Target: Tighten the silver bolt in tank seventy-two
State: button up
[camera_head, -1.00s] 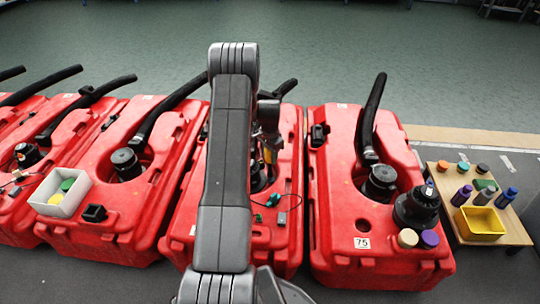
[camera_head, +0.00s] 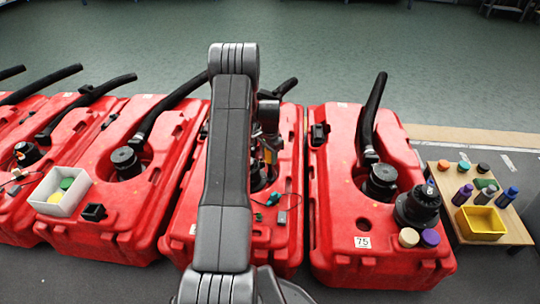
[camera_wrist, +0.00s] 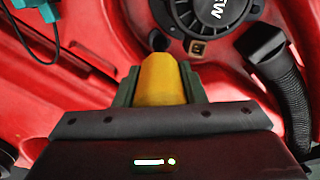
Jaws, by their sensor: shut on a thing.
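My gripper (camera_wrist: 160,85) is shut on a yellow tool (camera_wrist: 162,80), perhaps a screwdriver handle. The tool's far end is beside a small dark round part (camera_wrist: 158,41) at the edge of a black cap (camera_wrist: 208,12) on a red tank. I cannot tell whether they touch. In the head view my gripper (camera_head: 268,160) is over the red tank (camera_head: 285,235) in the middle, partly behind my arm. That tank's number is not readable. I cannot make out a silver bolt; it may be hidden by the tool.
A black hose (camera_wrist: 285,85) curves close to the right of my gripper. A teal clip with a cable (camera_wrist: 38,12) lies at left. Tank 75 (camera_head: 335,230) stands to the right, beside a low table (camera_head: 505,238) with a yellow bin (camera_head: 480,237). A white box (camera_head: 47,208) sits on tanks at left.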

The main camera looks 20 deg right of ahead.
jog(key=shift+f+b, duration=0.65)
jog(key=shift+f, duration=0.3)
dwell(2.7)
jog(key=shift+r, duration=0.1)
jog(key=shift+r+p, duration=1.4)
jog(key=shift+r, duration=1.05)
